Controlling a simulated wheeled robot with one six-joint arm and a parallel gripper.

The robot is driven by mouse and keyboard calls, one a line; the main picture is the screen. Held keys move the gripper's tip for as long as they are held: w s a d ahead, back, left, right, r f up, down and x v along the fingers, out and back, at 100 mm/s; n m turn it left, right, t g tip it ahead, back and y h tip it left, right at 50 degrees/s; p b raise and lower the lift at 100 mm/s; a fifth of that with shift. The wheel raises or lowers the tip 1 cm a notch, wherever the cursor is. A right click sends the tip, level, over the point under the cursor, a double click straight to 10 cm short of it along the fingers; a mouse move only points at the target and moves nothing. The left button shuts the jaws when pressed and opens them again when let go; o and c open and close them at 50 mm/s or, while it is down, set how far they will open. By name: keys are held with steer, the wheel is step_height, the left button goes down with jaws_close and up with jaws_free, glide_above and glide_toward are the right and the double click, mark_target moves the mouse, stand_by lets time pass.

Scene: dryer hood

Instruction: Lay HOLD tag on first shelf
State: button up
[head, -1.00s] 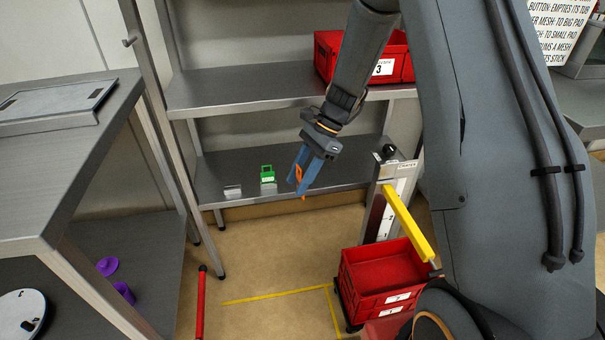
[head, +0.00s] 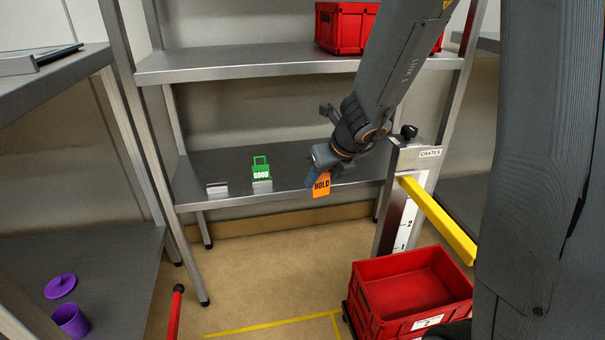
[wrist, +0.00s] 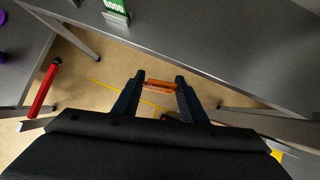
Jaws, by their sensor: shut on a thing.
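The orange HOLD tag (head: 321,185) hangs from my gripper (head: 318,175) in the head view. My gripper is shut on it, and the tag (wrist: 160,86) shows between the two blue fingers in the wrist view. The lower shelf of the steel rack (head: 220,165) is behind and beside the gripper. The tag appears at the shelf's front edge in the head view; in the wrist view it is over the floor, outside that edge. A green GOOD tag (head: 261,168) stands on this shelf at a small holder. Another small metal holder (head: 217,189) stands left of it.
A red crate (head: 345,27) sits on the upper shelf (head: 230,65). A red crate (head: 410,290) stands low at right, beside a CRATES post (head: 400,200) with a yellow bar (head: 438,220). Purple items (head: 70,318) lie at lower left. The lower shelf's middle is clear.

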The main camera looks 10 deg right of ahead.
steer(key=shift+d+f+m+h+b, duration=0.7)
steer(key=shift+d+f+m+b, duration=0.1)
steer(key=shift+m, duration=0.2)
steer(key=p, duration=0.8)
glide_toward(307, 170)
steer(key=shift+f, duration=0.25)
steer(key=shift+w+f+p, duration=0.1)
steer(key=shift+w+p, duration=0.8)
steer(key=w+p, duration=0.3)
steer(key=shift+a+p, duration=0.15)
steer(key=shift+p, duration=0.2)
steer(key=shift+w+f+b, duration=0.15)
steer(key=shift+f+b, duration=0.15)
steer(key=shift+b, duration=0.1)
steer(key=shift+f+b, duration=0.55)
steer(key=shift+b, duration=0.15)
steer(key=o, duration=1)
steer(key=shift+f, duration=0.1)
